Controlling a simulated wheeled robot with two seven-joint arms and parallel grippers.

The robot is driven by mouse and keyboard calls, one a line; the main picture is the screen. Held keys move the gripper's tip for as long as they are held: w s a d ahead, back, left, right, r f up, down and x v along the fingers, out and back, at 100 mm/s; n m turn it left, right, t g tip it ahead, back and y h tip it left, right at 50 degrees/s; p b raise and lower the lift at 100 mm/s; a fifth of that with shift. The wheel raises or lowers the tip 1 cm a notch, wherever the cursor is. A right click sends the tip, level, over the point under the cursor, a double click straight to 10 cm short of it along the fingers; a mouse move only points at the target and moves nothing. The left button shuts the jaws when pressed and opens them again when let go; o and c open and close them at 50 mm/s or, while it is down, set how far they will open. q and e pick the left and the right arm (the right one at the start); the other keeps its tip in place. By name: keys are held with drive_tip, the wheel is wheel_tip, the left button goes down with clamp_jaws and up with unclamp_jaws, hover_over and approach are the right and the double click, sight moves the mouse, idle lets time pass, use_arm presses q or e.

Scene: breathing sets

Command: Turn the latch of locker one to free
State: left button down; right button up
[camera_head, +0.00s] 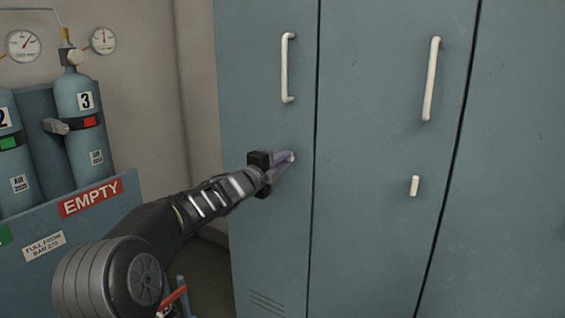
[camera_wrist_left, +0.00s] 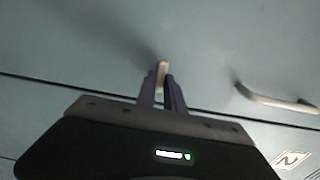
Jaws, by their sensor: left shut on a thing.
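A blue-grey locker door (camera_head: 265,235) at the left of the row has a white upright handle (camera_head: 287,68) and a small pale latch (camera_head: 291,157) below it. My left gripper (camera_head: 285,160), with purple fingers, is shut on this latch. In the left wrist view the latch (camera_wrist_left: 162,69) stands between the fingertips (camera_wrist_left: 162,88), its lower part hidden by them. Its visible part looks roughly crosswise to the handle (camera_wrist_left: 275,99); its exact angle is unclear. A plate reading 2 (camera_wrist_left: 291,160) sits across the door gap. My right gripper is not in view.
The middle locker door (camera_head: 385,150) has a handle (camera_head: 431,80) and an upright white latch (camera_head: 414,186). At left, blue cylinders (camera_head: 78,100) with gauges (camera_head: 23,45) stand in a rack (camera_head: 45,225) with an EMPTY label. The space before the middle and right doors is clear.

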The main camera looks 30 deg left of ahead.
use_arm(q)
drive_tip(key=c, duration=1.4)
unclamp_jaws()
drive_tip(key=shift+c, duration=0.2)
drive_tip(key=s, duration=0.7)
drive_tip(key=shift+s, duration=0.4)
